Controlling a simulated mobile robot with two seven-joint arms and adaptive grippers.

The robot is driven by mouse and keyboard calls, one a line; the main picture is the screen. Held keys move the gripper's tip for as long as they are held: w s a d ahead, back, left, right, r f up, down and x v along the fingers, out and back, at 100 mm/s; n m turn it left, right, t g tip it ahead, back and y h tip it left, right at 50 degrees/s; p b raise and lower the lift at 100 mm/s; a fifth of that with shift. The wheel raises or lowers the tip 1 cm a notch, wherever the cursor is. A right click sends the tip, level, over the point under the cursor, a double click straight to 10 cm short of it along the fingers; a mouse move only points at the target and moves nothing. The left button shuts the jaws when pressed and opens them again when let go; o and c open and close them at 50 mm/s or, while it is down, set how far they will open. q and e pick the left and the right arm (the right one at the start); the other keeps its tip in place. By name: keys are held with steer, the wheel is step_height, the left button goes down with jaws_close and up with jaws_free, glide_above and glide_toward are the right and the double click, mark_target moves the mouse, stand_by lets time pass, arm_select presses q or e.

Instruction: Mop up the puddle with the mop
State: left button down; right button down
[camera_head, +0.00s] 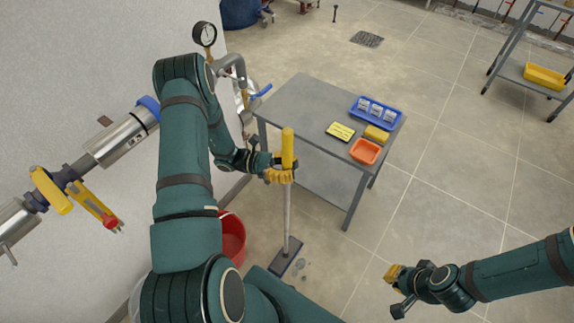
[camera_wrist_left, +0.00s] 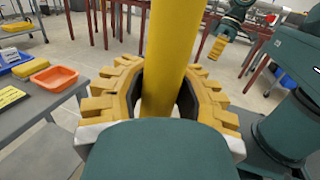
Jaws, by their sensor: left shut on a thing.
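The mop has a yellow handle (camera_head: 288,148), a grey pole (camera_head: 287,215) and a flat dark head (camera_head: 286,257) on the floor. My left gripper (camera_head: 280,174) is shut on the yellow handle, and the pole stands nearly upright. The left wrist view shows the handle (camera_wrist_left: 172,55) between the yellow fingers (camera_wrist_left: 158,98). A small dark, shiny patch (camera_head: 300,264), which looks like the puddle, lies just right of the mop head; the head may hide part of it. My right gripper (camera_head: 392,275) hangs over the floor at lower right, apart from the mop; its opening is unclear.
A red bucket (camera_head: 232,240) stands left of the mop. Pipes line the left wall.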

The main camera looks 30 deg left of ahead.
arm_select(q)
steer(key=shift+s+d+p, duration=0.55)
steer(key=shift+d+p, duration=1.4)
steer(key=shift+d, duration=14.6)
steer(key=shift+r+p, duration=2.25)
steer(key=shift+r, duration=0.3)
